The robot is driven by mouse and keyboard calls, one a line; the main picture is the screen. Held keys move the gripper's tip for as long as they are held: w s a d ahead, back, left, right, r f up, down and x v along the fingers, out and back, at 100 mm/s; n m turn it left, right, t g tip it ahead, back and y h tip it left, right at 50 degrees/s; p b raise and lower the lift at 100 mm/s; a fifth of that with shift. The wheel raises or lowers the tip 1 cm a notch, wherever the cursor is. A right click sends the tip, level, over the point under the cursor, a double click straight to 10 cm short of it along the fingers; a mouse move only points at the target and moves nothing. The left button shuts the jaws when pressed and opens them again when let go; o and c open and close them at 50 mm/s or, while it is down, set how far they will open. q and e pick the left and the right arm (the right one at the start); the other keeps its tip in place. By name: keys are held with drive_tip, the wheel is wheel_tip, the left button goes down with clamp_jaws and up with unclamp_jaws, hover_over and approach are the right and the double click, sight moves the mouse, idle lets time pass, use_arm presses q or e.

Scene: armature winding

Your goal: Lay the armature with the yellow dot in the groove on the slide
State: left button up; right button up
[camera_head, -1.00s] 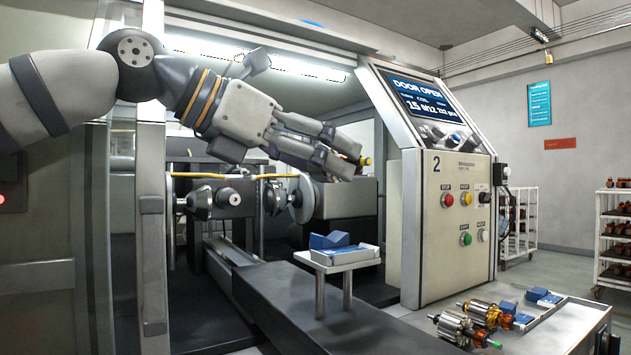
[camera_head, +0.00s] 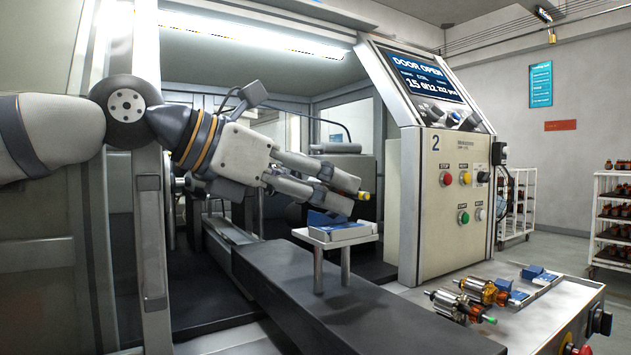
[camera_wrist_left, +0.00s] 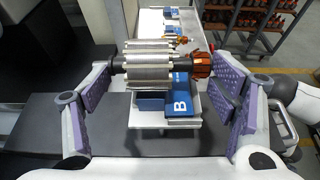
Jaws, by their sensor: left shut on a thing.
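My left gripper (camera_head: 345,190) is shut on an armature, gripping it from its two ends. In the head view the fingers hide most of it; its yellow tip (camera_head: 364,196) sticks out at the right. The left wrist view shows its grey core (camera_wrist_left: 150,68) and orange-red windings (camera_wrist_left: 202,66) between the finger pads. Below it, blue grooved blocks (camera_head: 322,219), one marked B (camera_wrist_left: 181,107), sit on a small white stand (camera_head: 334,240) over the dark slide (camera_head: 330,300). The armature is just above the blocks; whether it touches them I cannot tell. My right gripper is out of view.
A bench at the lower right holds an armature with a green tip (camera_head: 460,305), an orange one (camera_head: 484,290) and blue blocks (camera_head: 519,284) on a light plate. The control panel (camera_head: 448,190) stands right of the stand. The machine is open behind the gripper.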

use_arm(q)
drive_tip(key=shift+f, duration=0.3)
idle(0.4)
drive_tip(key=o, duration=1.4)
drive_tip(key=shift+o, duration=0.2)
drive_tip(key=shift+f, duration=0.1)
drive_tip(key=v, duration=1.2)
